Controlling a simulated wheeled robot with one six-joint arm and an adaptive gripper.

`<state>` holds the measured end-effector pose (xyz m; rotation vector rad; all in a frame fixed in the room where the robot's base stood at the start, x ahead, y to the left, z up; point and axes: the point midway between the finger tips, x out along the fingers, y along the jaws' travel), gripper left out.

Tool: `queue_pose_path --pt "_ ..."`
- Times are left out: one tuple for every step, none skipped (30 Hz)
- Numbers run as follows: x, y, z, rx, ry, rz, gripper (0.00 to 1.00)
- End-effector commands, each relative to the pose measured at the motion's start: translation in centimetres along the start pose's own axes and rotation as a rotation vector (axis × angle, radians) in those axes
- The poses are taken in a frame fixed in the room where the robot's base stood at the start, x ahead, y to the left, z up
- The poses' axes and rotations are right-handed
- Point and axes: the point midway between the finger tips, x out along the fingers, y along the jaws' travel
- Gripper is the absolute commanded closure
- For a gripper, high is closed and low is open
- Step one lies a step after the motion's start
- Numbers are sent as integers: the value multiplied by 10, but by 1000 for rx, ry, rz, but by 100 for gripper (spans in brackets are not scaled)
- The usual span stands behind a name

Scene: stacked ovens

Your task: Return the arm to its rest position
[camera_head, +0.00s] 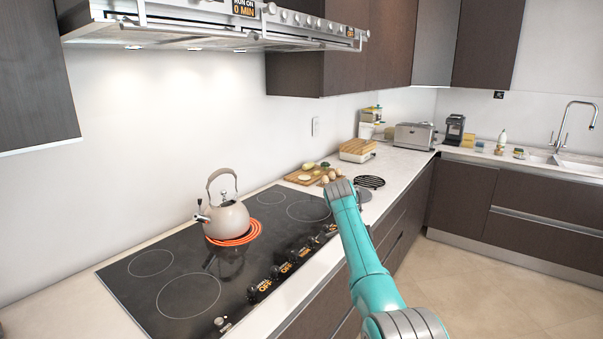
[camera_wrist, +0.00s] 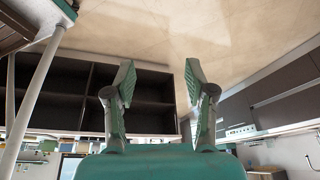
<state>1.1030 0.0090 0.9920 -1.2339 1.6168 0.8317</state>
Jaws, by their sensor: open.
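My gripper (camera_wrist: 159,82) shows in the wrist view with its two grey and teal fingers spread wide apart. Nothing is between the fingers. My teal and grey arm (camera_head: 362,245) rises from the bottom right in the head view, and its raised grey joint appears in front of the counter's front edge. My gripper cannot be made out in the head view.
A kettle (camera_head: 228,217) stands on a glowing burner of the black cooktop (camera_head: 130,290). A cutting board (camera_head: 296,180) with food, a bread box (camera_head: 358,150) and a toaster (camera_head: 414,136) stand farther back. Open tiled floor (camera_head: 480,285) lies at right.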

Motion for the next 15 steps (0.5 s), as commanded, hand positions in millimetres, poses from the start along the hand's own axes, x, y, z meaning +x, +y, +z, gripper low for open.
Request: queue_pose_path --pt "11 0 3 -13 -4 -7 45" --pt "18 0 5 -22 -6 -11 45" --pt "25 0 8 -34 -10 -19 45" --pt "33 0 10 -45 -13 -26 45" --pt "39 0 13 -55 -16 -32 45" --pt "50 1 16 -71 -20 -41 45" --pt "58 1 19 -84 -24 -50 45" --pt "67 2 21 -96 -27 -57 45" --pt "80 3 25 -117 -32 -71 45" --pt "92 5 29 -133 -36 -81 45" --pt "104 6 32 -152 -41 -92 45" --pt "121 9 38 -177 -48 -109 45" --pt "134 12 41 -199 -53 -122 45" --pt "147 14 45 -219 -58 -137 45" --pt "164 18 49 -246 -64 -156 45"
